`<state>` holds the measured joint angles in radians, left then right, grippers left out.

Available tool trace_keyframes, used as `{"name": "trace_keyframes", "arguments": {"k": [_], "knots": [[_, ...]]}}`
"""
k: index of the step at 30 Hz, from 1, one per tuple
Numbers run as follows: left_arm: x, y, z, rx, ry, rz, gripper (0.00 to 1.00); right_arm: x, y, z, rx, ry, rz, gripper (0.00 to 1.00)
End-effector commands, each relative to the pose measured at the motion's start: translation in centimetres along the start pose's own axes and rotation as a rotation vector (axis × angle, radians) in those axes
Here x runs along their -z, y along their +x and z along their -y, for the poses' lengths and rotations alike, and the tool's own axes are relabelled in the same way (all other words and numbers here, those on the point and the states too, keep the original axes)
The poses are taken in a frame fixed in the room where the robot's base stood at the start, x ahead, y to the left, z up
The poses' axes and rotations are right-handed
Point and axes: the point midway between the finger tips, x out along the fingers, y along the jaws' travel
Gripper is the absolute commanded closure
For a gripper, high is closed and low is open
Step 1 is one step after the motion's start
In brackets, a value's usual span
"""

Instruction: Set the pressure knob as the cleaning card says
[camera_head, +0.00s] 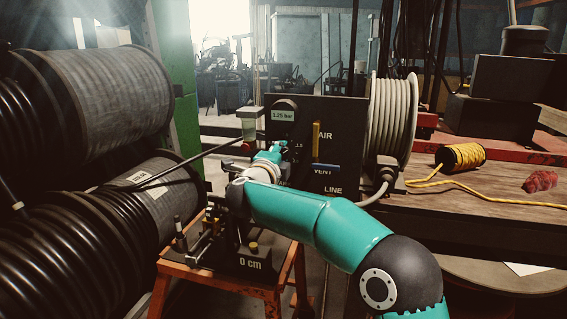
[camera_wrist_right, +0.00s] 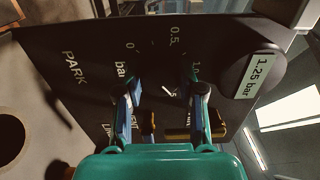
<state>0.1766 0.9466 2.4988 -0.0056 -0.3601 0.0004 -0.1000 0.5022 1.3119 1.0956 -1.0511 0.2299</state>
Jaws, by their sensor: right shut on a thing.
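The pressure knob (camera_wrist_right: 165,76) is dark and sits on the black panel (camera_wrist_right: 60,45) between the fingertips of my right gripper (camera_wrist_right: 162,92). The fingers are shut on its sides. A short white mark shows on the knob, near scale figures 0, 0.5 and 1.0 on the panel. The display (camera_wrist_right: 258,75) reads 1.25 bar, also in the head view (camera_head: 283,115). In the head view my right gripper (camera_head: 272,152) reaches the panel's left side and hides the knob. My left gripper is not in view. I see no readable cleaning card.
The panel has a yellow lever (camera_head: 316,135) and a blue VENT lever (camera_head: 326,167). Big hose reels (camera_head: 95,85) fill the left. A small orange stand (camera_head: 270,290) is below my arm. A workbench (camera_head: 450,205) with yellow rope (camera_head: 460,157) is at right.

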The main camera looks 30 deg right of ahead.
Motion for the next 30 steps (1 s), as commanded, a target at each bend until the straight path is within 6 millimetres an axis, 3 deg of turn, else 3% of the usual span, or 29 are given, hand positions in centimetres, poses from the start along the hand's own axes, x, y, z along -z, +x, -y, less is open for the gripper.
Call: {"name": "trace_keyframes", "arguments": {"k": [1, 12, 27, 28, 30], "knots": [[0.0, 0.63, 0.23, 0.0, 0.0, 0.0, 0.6, -0.19, -0.11, -1.13, -0.015, 0.027, 0.0, 0.96], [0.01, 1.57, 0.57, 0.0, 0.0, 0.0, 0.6, -0.09, -0.04, -0.9, -0.015, 0.175, -0.004, 0.97], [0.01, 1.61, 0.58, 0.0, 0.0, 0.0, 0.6, 0.02, 0.02, -0.8, -0.015, 0.19, -0.007, 0.97], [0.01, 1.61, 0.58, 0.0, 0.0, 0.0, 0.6, 0.02, 0.02, -0.81, -0.015, 0.19, -0.007, 0.57], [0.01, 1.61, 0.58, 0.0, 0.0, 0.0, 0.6, 0.02, 0.02, -0.79, -0.015, 0.19, -0.006, 0.45]]}}
